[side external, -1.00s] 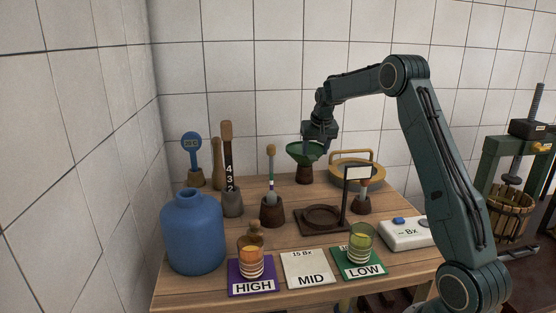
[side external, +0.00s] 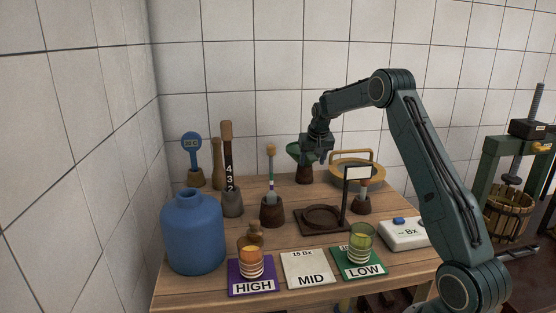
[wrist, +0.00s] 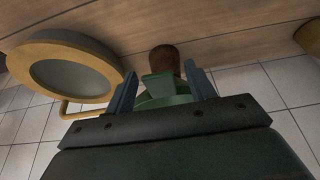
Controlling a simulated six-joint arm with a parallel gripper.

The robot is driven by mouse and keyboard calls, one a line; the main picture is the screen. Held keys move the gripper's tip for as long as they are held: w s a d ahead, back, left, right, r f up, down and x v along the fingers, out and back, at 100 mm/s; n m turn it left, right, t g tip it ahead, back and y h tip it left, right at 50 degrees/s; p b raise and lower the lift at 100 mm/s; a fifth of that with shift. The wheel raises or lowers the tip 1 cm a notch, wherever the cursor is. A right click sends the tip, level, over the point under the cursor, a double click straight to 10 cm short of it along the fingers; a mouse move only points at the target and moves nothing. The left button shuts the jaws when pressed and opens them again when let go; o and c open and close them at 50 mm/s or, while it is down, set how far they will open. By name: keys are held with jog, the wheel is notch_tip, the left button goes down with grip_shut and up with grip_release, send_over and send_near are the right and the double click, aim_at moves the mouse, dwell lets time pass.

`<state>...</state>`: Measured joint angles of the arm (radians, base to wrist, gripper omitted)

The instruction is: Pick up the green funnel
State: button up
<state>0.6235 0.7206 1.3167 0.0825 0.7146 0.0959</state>
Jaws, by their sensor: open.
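The green funnel (side external: 294,150) stands upright in a dark brown holder (side external: 304,174) at the back of the table. In the side view my gripper (side external: 316,158) is in front of it and hides its right part. In the wrist view the funnel (wrist: 160,88) appears between my two open fingers (wrist: 162,78), with the brown holder (wrist: 166,60) beyond. The fingers are apart and hold nothing. I cannot tell whether a finger touches the funnel.
A yellow-rimmed round sieve or pan (side external: 368,165) lies close by on the right. A brush-like tool (side external: 271,180) stands to the left. A blue demijohn (side external: 192,235) fills the front left.

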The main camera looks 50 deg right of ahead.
dwell(0.3)
jog(key=c, duration=1.1)
jog(key=shift+o, duration=0.2)
jog(key=shift+r, duration=0.2)
notch_tip(320, 180, up, 20)
jog(key=shift+f, duration=0.15)
dwell(0.4)
